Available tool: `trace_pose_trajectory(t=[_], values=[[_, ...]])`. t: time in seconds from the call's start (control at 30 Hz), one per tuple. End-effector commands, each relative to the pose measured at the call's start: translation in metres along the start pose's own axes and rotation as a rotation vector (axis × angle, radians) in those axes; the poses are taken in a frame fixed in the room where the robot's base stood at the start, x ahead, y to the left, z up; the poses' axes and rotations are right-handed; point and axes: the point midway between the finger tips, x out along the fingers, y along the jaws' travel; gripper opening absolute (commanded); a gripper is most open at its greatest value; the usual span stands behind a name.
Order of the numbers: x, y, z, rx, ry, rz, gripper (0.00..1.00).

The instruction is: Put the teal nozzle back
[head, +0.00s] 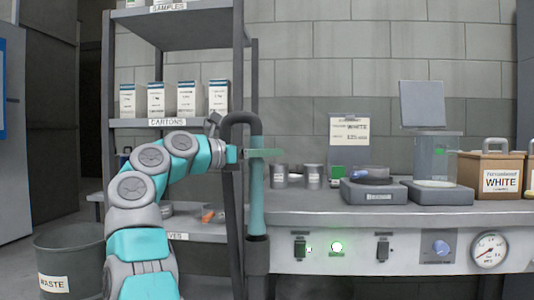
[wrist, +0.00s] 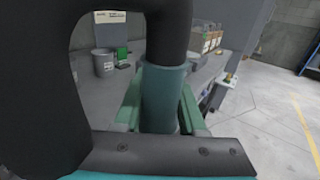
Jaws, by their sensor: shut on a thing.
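The teal nozzle (head: 257,195) is a long upright tube at the left end of the bench in the head view. A thick dark hose (head: 242,120) arches into its top. My gripper (head: 265,153) is shut on the nozzle near its upper end. In the wrist view the nozzle (wrist: 163,98) stands between the two green fingers of my gripper (wrist: 162,108). The nozzle's lower end meets a dark cylindrical holder (head: 257,254) at the bench's left corner. I cannot tell whether it is seated inside or just in front.
The grey bench (head: 400,215) carries metal cups (head: 313,177), a scale-like device (head: 373,192) and a white-labelled box (head: 497,174). A shelf rack (head: 172,123) with cartons stands behind my arm. A waste bin (head: 70,262) is at lower left.

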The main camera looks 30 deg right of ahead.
Motion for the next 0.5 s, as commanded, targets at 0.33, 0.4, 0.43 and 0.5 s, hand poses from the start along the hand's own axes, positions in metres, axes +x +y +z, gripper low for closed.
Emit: trace_pose_trajectory(t=[0.33,0.4,0.43,0.5], values=[[0.0,0.0,-0.005,0.0,-0.001,0.0,0.0],[0.0,0.0,-0.007,0.0,0.0,0.0,0.0],[0.0,0.0,-0.008,0.0,-0.001,0.0,0.0],[0.0,0.0,-0.011,0.0,-0.001,0.0,0.0]])
